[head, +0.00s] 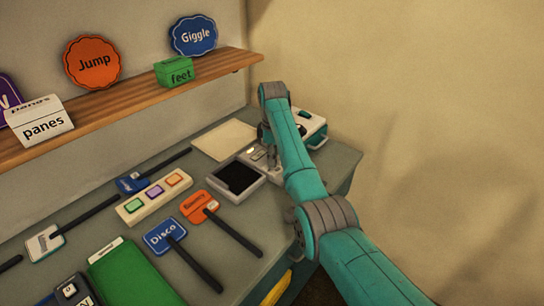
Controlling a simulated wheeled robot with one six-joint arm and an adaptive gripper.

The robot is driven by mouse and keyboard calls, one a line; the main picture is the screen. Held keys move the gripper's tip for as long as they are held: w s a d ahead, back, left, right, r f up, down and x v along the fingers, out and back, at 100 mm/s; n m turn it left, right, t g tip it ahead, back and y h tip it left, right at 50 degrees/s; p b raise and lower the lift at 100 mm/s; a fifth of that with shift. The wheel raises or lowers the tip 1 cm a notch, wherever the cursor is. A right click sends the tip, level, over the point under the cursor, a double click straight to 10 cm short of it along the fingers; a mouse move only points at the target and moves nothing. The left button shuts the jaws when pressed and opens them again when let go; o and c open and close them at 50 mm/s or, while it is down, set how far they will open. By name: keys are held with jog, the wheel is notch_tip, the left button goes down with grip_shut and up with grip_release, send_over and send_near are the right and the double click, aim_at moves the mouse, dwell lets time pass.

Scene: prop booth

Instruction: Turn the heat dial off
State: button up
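No heat dial can be made out in the head view; it may be hidden behind my arm or too small to tell. A white and teal box-like device (314,127) stands at the counter's far right, also partly behind my arm. My gripper (270,154) points down over the white device, close to its light controls. Its fingers are small and partly hidden, so I cannot tell whether they are open or touching anything.
A strip with three coloured buttons (154,199), a blue Disco paddle (165,236), an orange paddle (200,206) and a green item (135,275) lie left of my arm. A pale sheet (224,139) lies behind. A wooden shelf (140,101) with signs overhangs the back.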

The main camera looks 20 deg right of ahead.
grip_shut()
jog(key=shift+m, duration=0.3)
jog(key=m, duration=0.4)
jog(key=shift+m, duration=0.3)
jog(key=m, duration=0.9)
jog(key=shift+m, duration=2.9)
